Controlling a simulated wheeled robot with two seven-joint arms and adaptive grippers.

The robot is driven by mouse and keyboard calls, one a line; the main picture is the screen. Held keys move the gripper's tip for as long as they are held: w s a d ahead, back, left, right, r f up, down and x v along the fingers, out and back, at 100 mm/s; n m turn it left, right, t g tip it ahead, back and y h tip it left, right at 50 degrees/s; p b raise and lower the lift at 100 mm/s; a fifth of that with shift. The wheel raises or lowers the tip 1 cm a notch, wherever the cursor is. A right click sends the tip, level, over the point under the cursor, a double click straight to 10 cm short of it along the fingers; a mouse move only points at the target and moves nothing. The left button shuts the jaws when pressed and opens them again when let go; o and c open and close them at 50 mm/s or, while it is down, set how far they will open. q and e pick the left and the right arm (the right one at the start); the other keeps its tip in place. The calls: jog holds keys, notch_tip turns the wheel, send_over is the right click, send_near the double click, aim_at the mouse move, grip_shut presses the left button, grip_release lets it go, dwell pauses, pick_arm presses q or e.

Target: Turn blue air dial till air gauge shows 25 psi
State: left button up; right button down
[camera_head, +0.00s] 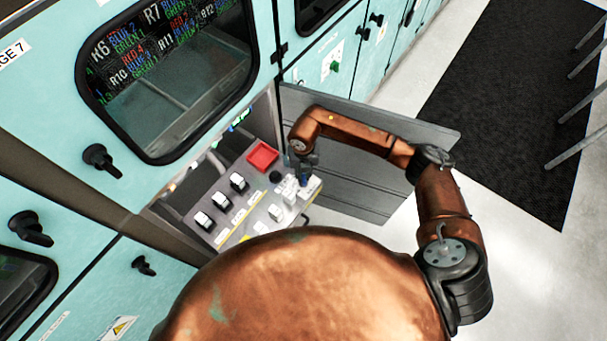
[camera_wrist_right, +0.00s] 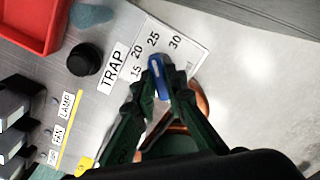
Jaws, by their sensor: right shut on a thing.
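The blue air dial (camera_wrist_right: 158,78) sits at the edge of the grey control panel, beside a white scale plate (camera_wrist_right: 185,45) printed 15, 20, 25 and 30. Its white mark points roughly toward the 25, but the exact reading is hard to tell. My right gripper (camera_wrist_right: 160,82) is shut on the blue dial, its dark fingers on either side. In the head view the right gripper (camera_head: 304,172) reaches down onto the panel's right end, where the dial (camera_head: 304,182) shows as a small blue spot. I cannot make out an air gauge needle. My left gripper is out of view.
The panel (camera_head: 235,195) also carries several white switches, a black knob (camera_wrist_right: 85,60) and a red tray (camera_wrist_right: 28,22). A grey open door (camera_head: 370,165) stands just beyond my right arm. Teal cabinets with black handles surround the panel.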

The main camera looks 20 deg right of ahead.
aim_at(304, 176)
jog(key=c, duration=2)
grip_release()
jog(key=shift+o, duration=0.2)
notch_tip(304, 176, up, 12)
